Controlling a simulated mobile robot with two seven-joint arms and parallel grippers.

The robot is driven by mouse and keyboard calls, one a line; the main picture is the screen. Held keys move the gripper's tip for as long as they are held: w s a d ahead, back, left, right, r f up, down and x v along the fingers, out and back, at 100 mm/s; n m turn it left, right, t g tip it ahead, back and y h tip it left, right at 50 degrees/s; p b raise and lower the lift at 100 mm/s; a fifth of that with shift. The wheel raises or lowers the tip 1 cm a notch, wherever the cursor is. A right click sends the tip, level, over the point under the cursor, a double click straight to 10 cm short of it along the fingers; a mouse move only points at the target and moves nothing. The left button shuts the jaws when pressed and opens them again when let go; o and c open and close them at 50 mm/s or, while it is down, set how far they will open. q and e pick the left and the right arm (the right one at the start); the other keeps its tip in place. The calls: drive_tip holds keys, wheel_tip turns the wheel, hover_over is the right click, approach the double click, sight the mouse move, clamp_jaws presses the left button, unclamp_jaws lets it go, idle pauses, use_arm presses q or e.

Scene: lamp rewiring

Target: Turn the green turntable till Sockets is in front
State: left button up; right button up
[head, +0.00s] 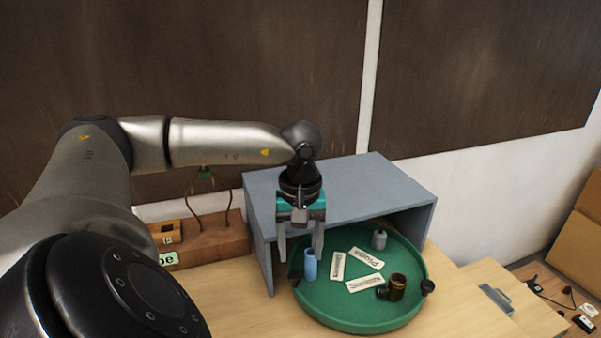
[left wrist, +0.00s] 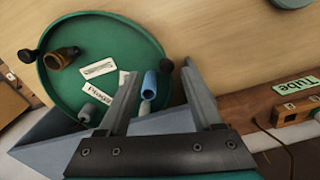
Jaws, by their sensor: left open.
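The green turntable (head: 345,318) stands half under a grey shelf, its near part open to the front. It bears white labels: "Plugs" (head: 366,258) towards the back, another at the left (head: 338,265), and one nearest the front (head: 365,284) whose word I cannot read surely. My left gripper (head: 300,258) is open above the left rim, near the left knob (left wrist: 166,65) and the blue cylinder (left wrist: 150,84).
The grey shelf (head: 350,190) covers the turntable's back and closes in its left side. A wooden block with a green "Tube" label (head: 167,259) lies to the left. A wooden box with a grey handle (head: 496,297) is at the right.

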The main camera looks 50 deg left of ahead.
use_arm(q)
wheel_tip(320, 180, up, 7)
drive_tip(key=shift+f, duration=0.1)
idle(0.7)
